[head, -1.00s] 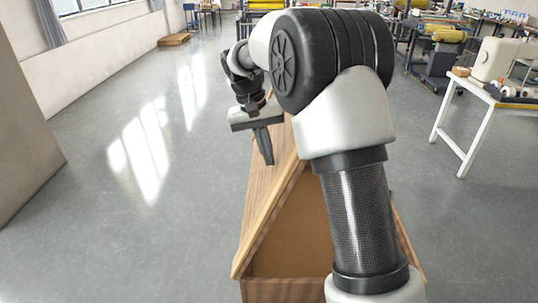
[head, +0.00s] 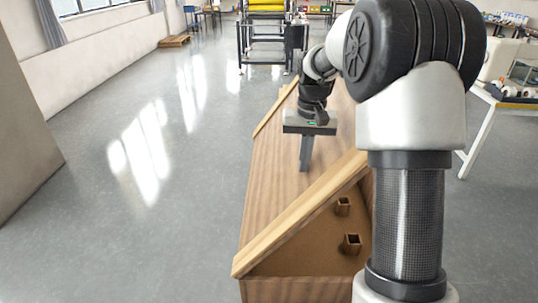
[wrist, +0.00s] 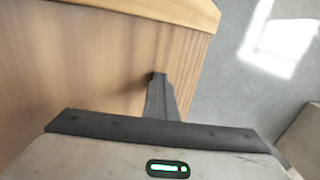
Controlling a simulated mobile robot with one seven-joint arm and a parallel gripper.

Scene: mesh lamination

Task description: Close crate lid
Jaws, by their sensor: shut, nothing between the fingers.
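A wooden crate (head: 290,290) stands on the floor in front of me. A triangular opening at its near end shows a brown interior (head: 300,257). A long brown wood panel (head: 268,185) with pale strips along its edges extends away from the opening; I take it as the raised lid, but its hinge is not visible. My gripper (head: 305,168) is shut and empty, pointing down in front of the panel. In the wrist view, the fingertips (wrist: 158,76) overlap the wood panel (wrist: 80,60) near its edge; I cannot tell whether they touch it.
Two small square wooden pieces (head: 352,244) are inside the crate. My arm hides its right side. A white-legged table (head: 490,120) stands at the right, and a yellow-topped cart (head: 268,45) beyond the crate. The grey floor (head: 150,230) on the left is clear.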

